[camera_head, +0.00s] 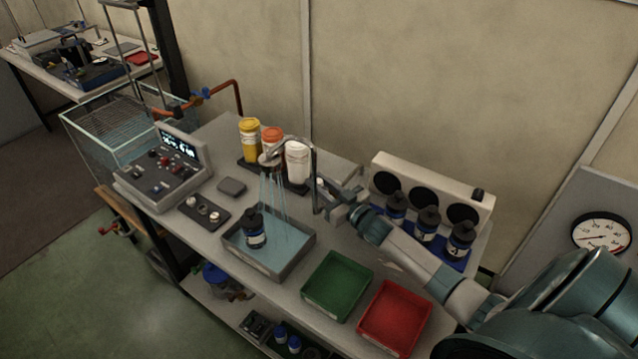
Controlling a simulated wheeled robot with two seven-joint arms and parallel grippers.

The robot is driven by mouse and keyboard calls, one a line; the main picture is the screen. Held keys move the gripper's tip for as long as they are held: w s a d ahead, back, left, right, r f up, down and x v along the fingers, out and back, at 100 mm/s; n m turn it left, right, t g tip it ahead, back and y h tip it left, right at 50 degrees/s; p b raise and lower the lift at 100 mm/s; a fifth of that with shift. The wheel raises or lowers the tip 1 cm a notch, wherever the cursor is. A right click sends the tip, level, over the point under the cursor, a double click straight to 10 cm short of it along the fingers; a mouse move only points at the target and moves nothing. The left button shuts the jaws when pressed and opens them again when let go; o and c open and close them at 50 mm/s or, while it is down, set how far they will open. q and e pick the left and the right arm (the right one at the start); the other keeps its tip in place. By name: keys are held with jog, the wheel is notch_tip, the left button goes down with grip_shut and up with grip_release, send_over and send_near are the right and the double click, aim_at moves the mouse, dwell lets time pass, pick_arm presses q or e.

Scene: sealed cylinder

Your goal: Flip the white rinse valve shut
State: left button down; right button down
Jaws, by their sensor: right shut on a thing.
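My right gripper (335,195) reaches in from the right and is at the upright metal pipe (314,165) of the rinse tap. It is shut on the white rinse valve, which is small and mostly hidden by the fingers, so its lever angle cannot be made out. The shower head (268,160) hangs over a grey basin (290,262). Thin streams of water run from it into the basin. A dark blue bottle (254,232) with a black cap stands upright in the basin, beside the streams. My left gripper is not in view.
Yellow, orange and white jars (297,163) stand behind the tap. Green (338,284) and red (394,316) trays lie to the right of the basin. Several dark bottles (428,224) stand by a white rack (435,180). A control box (165,172) is at left.

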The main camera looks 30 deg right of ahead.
jog(key=shift+w+d+r+m+h, duration=0.1)
jog(key=shift+w+m+h, duration=0.25)
jog(key=shift+m+h, duration=0.4)
jog(key=c, duration=1.8)
grip_release()
jog(key=shift+s, duration=0.1)
jog(key=shift+s, duration=0.5)
jog(key=shift+s+d+b, duration=0.1)
jog(key=shift+s+b, duration=1.3)
jog(key=shift+s, duration=4.05)
